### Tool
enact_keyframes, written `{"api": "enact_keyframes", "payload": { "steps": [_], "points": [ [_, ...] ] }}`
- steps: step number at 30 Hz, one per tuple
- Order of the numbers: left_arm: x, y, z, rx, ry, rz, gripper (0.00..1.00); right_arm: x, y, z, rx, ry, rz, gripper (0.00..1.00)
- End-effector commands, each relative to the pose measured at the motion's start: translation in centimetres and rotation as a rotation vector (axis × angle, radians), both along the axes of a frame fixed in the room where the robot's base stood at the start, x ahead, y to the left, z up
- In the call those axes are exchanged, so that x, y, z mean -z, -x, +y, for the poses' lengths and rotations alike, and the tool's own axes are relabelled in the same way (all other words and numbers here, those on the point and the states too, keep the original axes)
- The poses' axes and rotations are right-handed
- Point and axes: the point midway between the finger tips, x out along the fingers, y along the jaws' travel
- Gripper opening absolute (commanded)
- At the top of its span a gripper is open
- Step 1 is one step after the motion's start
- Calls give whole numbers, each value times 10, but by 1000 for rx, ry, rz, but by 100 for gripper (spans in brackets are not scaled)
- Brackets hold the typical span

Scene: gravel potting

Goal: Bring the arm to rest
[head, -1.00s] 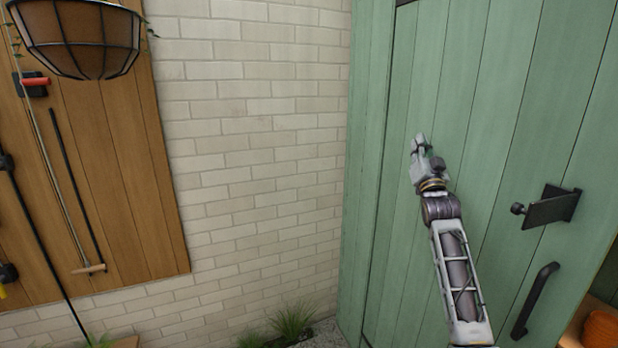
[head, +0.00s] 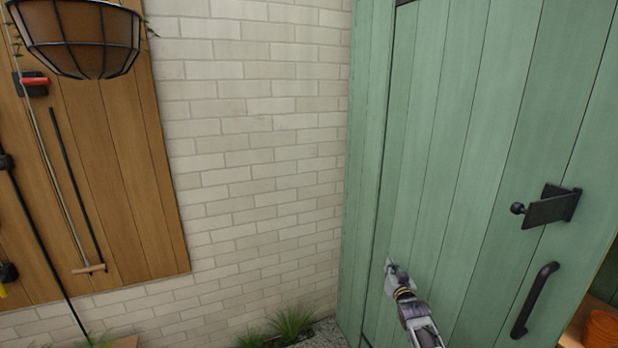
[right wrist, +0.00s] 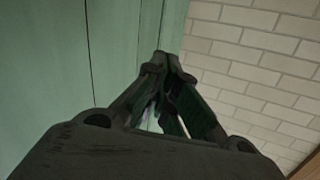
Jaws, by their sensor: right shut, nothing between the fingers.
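My right gripper (head: 391,266) shows low in the head view, in front of the green plank door, with part of my right arm below it. In the right wrist view its fingers (right wrist: 167,65) meet at the tips, shut with nothing between them. It holds nothing. My left gripper is not in any view.
A green plank door (head: 450,130) with a black latch (head: 548,208) and a black handle (head: 534,300) fills the right side. A pale brick wall (head: 255,150) stands in the middle. A hanging basket (head: 76,38) and a wooden tool board (head: 125,160) are at left. Grass (head: 291,322) grows at the wall's foot.

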Motion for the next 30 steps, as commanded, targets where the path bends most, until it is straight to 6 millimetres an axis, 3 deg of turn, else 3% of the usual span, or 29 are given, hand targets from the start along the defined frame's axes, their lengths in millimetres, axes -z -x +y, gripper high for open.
{"api": "enact_keyframes", "payload": {
  "steps": [1,3,14,23,30],
  "points": [
    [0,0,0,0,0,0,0,24,8,1,-2,7,36,0],
    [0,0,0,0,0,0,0,55,18,3,-6,17,83,0],
    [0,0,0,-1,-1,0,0,204,93,12,-32,68,318,0],
    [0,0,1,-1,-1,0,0,314,176,18,-63,110,508,0],
    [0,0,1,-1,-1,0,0,392,256,22,-92,144,659,0]
  ]
}}
